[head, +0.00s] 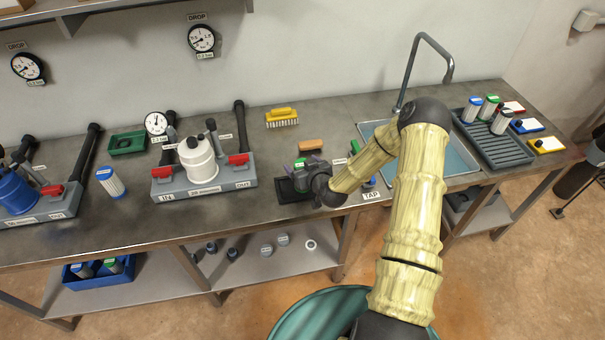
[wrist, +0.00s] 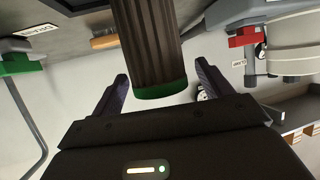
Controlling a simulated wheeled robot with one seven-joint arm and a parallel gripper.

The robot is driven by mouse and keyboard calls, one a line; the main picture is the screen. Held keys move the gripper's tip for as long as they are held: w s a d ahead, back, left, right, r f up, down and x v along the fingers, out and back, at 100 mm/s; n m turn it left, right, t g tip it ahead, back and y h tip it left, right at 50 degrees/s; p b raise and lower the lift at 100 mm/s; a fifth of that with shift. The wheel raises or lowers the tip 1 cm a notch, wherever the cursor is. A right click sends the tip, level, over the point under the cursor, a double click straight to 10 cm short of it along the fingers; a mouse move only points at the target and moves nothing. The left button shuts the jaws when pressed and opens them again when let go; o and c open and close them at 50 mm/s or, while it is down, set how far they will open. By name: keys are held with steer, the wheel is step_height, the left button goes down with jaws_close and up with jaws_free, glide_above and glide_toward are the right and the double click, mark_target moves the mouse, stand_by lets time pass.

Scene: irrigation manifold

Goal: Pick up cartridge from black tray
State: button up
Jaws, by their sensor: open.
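The black tray (head: 285,196) lies on the bench in the middle of the head view, partly covered by my arm. My gripper (head: 307,168) is over this tray, with its fingers open. In the wrist view, my gripper (wrist: 162,72) has its two dark fingers apart. A cartridge (wrist: 150,40) with a dark pleated body and a green end cap shows between and beyond the fingers. Gaps show on both sides of its green end, so neither finger appears to touch it. In the head view the cartridge is mostly hidden by my gripper.
A grey manifold with a white housing (head: 197,160) and red valve handles stands left of the tray. An orange-brown block (head: 311,145) and a yellow brush (head: 281,117) lie behind. A sink (head: 455,160) and a ribbed rack (head: 495,145) with cartridges are to the right.

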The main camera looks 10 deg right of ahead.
steer(key=shift+x, duration=0.9)
steer(key=c, duration=1.1)
